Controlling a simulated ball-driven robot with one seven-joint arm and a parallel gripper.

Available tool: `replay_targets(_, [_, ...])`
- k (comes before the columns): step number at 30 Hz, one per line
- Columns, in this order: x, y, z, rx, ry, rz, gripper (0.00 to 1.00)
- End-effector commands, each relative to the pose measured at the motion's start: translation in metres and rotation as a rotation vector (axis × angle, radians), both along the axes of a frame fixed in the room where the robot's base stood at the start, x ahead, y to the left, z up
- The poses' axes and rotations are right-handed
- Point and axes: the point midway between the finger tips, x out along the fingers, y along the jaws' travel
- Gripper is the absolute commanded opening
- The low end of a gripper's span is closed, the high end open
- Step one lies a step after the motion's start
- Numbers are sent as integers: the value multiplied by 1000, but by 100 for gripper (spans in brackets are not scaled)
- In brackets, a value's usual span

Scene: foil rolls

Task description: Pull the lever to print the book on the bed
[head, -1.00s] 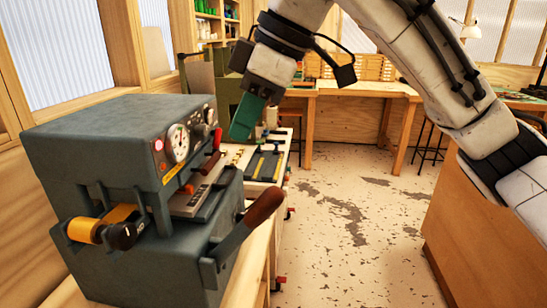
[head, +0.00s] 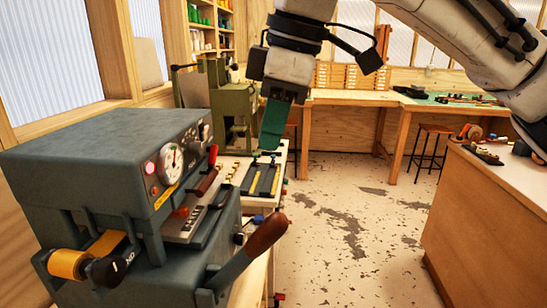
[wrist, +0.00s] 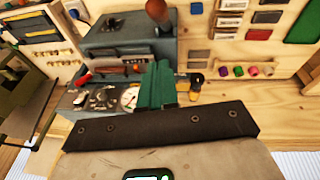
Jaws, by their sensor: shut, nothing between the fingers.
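The grey foil press (head: 110,165) stands at the left in the head view, with a round gauge (head: 171,160) on its front. Its lever, with a brown wooden handle (head: 266,237), slants up and to the right from the lower side of the press. The bed (head: 190,224) is the ledge under the press head; I cannot make out a book on it. My gripper (head: 271,132), with green fingers, is shut and empty, above and apart from the lever. In the wrist view the lever's brown knob (wrist: 157,11) shows beyond the green fingers (wrist: 157,84).
A roll of gold foil (head: 72,264) sits on the press's near side. A tray with strips (head: 262,178) lies behind it. A green machine (head: 222,98) stands further back. A wooden counter (head: 490,215) is at the right; the floor between is open.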

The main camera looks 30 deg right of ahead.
Motion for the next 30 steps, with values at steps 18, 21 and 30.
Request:
replay_targets(18, [15, 1, -104, 0, 1, -1, 0])
replay_targets(21, [14, -5, -112, 0, 0, -1, 0])
replay_targets(30, [12, -8, -120, 1, 0, 1, 0])
